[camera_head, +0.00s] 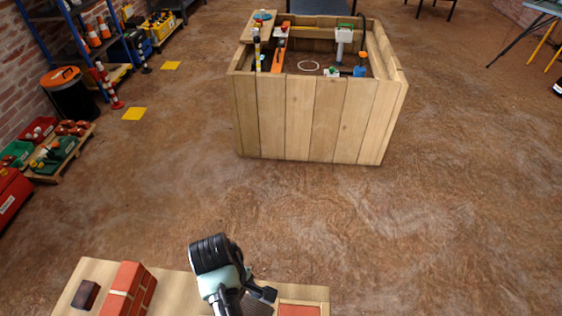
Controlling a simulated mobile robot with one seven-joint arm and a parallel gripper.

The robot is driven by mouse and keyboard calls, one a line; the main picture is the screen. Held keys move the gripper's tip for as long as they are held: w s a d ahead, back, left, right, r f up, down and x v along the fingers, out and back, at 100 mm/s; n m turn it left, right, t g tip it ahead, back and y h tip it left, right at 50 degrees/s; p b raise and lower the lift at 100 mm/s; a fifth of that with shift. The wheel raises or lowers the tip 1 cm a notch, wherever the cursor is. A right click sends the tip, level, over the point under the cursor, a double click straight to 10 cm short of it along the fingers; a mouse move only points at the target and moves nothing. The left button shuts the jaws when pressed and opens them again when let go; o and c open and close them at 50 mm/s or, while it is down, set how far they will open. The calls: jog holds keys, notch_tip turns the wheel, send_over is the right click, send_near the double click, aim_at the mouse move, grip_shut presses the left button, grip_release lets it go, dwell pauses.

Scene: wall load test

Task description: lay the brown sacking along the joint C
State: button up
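My gripper (264,293) is at the bottom of the picture, above the near wooden table (180,285). My arm covers part of it, and I cannot tell whether its fingers are open or shut. A small brown, woven-looking patch (259,308) shows just below the gripper. It may be the sacking, but it is cut by the frame edge, and I cannot tell if the gripper touches it. A short red brick wall (131,288) with pale joints stands on the table to the left. No letter C can be read on any joint.
A dark brown block (85,294) lies left of the brick wall. A red panel in a wooden frame (300,309) is at the table's right end. A large wooden crate (315,118) holding tools stands ahead. Shelves and bins line the left; open brown floor lies between.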

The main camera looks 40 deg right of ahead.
jog(key=s+d+f+n+p, duration=0.4)
jog(key=s+d+n, duration=0.15)
jog(key=s, duration=0.45)
jog(key=shift+t+h, duration=0.3)
jog(key=shift+s+d+f+b, duration=0.1)
jog(key=shift+d+f+b, duration=0.05)
jog(key=shift+f+b, duration=0.85)
jog(key=shift+s+d+f+b, duration=0.1)
jog(key=shift+d+f+b, duration=0.05)
jog(key=shift+f+b, duration=0.8)
jog(key=shift+d+f+b, duration=0.15)
jog(key=shift+f+b, duration=0.65)
jog(key=shift+f, duration=0.35)
jog(key=shift+f+b, duration=0.3)
jog(key=shift+f, duration=0.25)
jog(key=o, duration=1.2)
jog(key=r, duration=0.4)
jog(key=w+a+r+p, duration=0.1)
jog(key=r, duration=0.3)
jog(key=r+p, duration=0.1)
jog(key=r, duration=0.4)
jog(key=shift+w+a, duration=0.2)
